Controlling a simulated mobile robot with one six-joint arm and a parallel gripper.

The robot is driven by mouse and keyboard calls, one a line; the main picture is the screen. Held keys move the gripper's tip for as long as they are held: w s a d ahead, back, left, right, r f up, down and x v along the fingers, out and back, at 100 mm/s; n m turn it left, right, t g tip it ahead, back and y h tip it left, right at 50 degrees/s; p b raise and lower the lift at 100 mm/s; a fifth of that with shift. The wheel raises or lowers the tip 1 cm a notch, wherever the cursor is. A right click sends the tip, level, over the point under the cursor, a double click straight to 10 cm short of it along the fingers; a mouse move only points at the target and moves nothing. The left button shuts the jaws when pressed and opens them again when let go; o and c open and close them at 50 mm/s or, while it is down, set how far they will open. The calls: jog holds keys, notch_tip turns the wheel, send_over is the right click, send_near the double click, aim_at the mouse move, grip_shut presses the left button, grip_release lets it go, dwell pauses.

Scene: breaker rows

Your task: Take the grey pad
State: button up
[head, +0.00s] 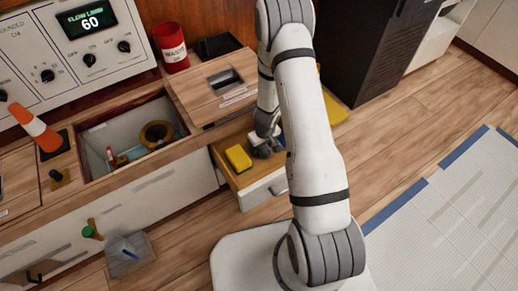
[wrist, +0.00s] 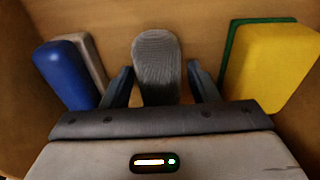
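The grey pad (wrist: 157,55) is ribbed and rounded at its far end. It lies on the wooden floor of an open drawer (head: 262,186). My gripper (wrist: 160,72) is open, with one finger on each side of the pad. Narrow gaps show between the pad and both fingers. The near end of the pad is hidden by the gripper body. In the head view my gripper (head: 264,147) reaches down into the drawer, and I cannot make out the pad there.
In the drawer, a yellow block with a green backing (wrist: 272,68) lies right of the pad. A blue rounded piece with a beige part (wrist: 64,76) lies left. An open bin (head: 105,133) and a red can (head: 172,47) are on the counter.

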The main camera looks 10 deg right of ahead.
jog(key=c, duration=0.7)
jog(key=shift+c, duration=0.2)
